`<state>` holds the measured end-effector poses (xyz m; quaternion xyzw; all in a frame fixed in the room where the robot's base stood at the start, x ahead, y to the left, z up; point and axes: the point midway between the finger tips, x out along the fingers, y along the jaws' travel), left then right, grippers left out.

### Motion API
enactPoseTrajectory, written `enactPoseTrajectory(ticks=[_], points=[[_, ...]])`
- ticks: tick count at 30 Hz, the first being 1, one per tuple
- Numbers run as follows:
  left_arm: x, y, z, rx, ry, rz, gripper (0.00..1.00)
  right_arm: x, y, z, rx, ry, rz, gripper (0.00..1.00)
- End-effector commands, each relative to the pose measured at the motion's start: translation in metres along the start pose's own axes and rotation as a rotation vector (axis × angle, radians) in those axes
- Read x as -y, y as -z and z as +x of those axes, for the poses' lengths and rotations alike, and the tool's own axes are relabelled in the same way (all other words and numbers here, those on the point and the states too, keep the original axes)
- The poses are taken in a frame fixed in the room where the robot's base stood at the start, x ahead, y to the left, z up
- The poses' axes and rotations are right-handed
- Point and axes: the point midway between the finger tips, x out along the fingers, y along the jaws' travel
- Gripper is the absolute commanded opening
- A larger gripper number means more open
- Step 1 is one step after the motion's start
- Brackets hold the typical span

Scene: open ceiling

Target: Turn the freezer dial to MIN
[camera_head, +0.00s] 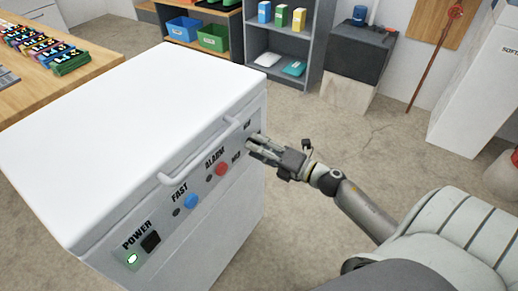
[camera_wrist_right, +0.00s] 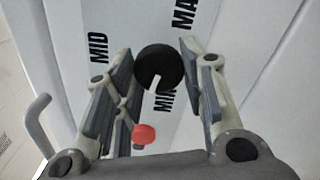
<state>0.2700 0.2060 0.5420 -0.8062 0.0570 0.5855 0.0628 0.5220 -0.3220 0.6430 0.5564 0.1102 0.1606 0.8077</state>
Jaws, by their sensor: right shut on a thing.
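The white chest freezer (camera_head: 130,115) fills the left of the head view, with its control panel on the front. My right gripper (camera_head: 254,143) is at the panel's far end and hides the dial there. In the right wrist view, the black round dial (camera_wrist_right: 158,66) sits between the fingers of my right gripper (camera_wrist_right: 157,57), which is shut on it. The dial's white mark points down and slightly left, close to the MIN label (camera_wrist_right: 163,93). The MID label (camera_wrist_right: 98,47) is to the left and the MAX label (camera_wrist_right: 185,14) above. My left gripper is not in view.
A red button (camera_head: 221,168), a blue button (camera_head: 190,201) and a lit green power light (camera_head: 132,258) sit along the panel. The freezer handle (camera_head: 200,160) projects above them. A wooden table (camera_head: 105,45) stands behind the freezer.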

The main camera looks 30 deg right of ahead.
Motion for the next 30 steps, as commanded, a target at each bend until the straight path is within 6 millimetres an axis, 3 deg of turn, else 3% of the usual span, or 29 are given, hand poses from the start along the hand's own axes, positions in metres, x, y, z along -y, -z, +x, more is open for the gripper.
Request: enactPoseTrajectory(ticks=[15,30], points=[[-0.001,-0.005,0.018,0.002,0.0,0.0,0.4,0.003,0.001,-0.001,-0.002,0.002,-0.334,0.14],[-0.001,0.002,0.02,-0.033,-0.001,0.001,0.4,0.003,0.001,-0.001,-0.003,0.002,-0.396,0.14]])
